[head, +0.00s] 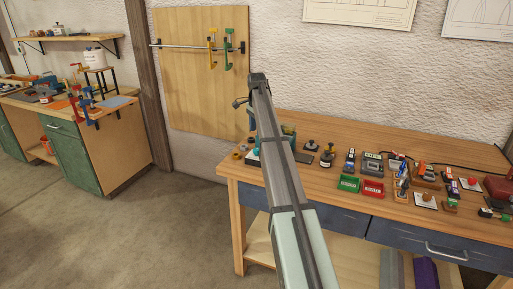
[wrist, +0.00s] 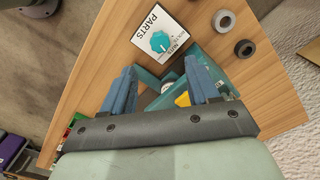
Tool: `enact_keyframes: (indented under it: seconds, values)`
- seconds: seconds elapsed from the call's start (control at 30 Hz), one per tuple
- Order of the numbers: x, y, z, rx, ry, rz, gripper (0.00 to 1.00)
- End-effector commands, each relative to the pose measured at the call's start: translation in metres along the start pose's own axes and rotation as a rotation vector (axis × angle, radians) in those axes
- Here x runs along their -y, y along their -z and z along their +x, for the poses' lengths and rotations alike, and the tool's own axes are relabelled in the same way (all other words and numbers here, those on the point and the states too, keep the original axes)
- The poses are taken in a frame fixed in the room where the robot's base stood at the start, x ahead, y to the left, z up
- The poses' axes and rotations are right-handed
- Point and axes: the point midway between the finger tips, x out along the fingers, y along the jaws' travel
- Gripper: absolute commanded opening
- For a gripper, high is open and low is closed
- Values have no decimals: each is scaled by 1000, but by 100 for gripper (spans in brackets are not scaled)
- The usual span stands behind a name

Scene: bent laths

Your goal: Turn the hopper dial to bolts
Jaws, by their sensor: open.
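The hopper dial (wrist: 160,41) is a round teal knob on a white plate (wrist: 149,22) lettered PARTS, with smaller words beside the knob. I cannot tell for sure which word the knob points to. The teal hopper (wrist: 220,64) lies partly behind my fingers, with something yellow in it. In the wrist view my gripper (wrist: 160,65) is open, its two blue fingers apart with nothing between them. The dial appears just beyond the fingertips, not touched. In the head view the teal hopper (head: 288,130) is partly hidden behind my arm.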

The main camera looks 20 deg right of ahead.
Motion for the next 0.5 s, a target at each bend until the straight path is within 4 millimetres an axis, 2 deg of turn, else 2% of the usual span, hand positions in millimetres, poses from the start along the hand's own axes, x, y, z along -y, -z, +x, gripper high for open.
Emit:
enact_keyframes:
  seconds: [0.2, 0.5]
  values:
    - [-1, -1, 40, 1, -1, 0, 60]
    - [-1, 0, 80, 1, -1, -1, 60]
